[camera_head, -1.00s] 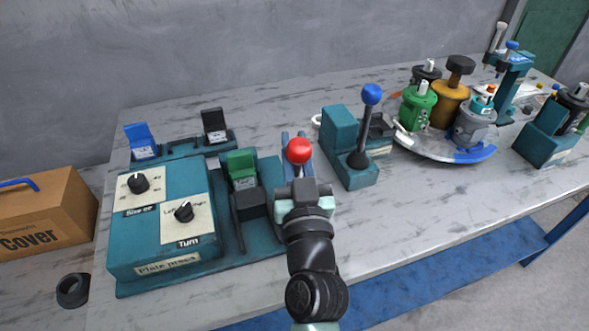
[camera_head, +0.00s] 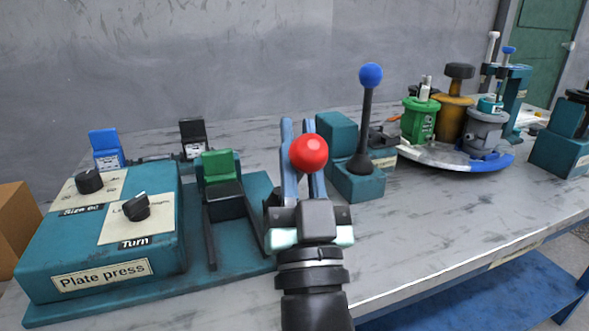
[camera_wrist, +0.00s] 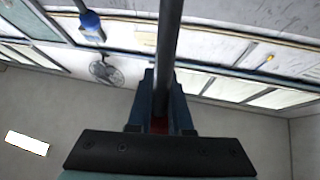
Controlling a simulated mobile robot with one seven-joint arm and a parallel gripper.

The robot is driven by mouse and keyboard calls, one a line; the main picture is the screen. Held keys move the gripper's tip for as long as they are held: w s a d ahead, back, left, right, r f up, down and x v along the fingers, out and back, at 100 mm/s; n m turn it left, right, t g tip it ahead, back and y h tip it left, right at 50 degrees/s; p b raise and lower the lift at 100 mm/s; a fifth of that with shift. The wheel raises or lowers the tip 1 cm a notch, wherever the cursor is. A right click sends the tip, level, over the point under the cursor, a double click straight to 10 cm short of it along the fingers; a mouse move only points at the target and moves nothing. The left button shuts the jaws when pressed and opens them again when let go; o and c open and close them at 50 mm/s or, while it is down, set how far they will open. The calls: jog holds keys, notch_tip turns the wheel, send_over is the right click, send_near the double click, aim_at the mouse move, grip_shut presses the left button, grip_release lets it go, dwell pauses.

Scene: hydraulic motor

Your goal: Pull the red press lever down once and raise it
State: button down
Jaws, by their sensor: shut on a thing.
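The red ball knob (camera_head: 308,153) of the press lever shows in the head view at the far end of my gripper (camera_head: 301,160). The blue fingers stand on either side of the knob, shut on the lever. In the wrist view, a dark grey shaft (camera_wrist: 168,45) runs up from between the fingers (camera_wrist: 160,110), with a bit of red low between them. The lever's foot is hidden behind my gripper in the head view. The teal plate press (camera_head: 100,268), with two dials and a green block (camera_head: 217,166), stands left of my gripper.
A blue-knobbed lever (camera_head: 370,76) on a teal base stands close to the right of my gripper. Further right is a round tray (camera_head: 440,157) with motor parts. The marble-look table (camera_head: 430,215) is clear at front right. A cardboard box (camera_head: 15,225) is at far left.

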jog(key=shift+s+d+f+t+b, duration=0.15)
jog(key=shift+s+f+t+b, duration=0.25)
jog(key=shift+b, duration=0.75)
jog(key=shift+r+m, duration=0.1)
jog(key=shift+m, duration=0.2)
jog(key=c, duration=0.8)
grip_release()
jog(key=shift+s, duration=0.1)
jog(key=shift+c, duration=0.2)
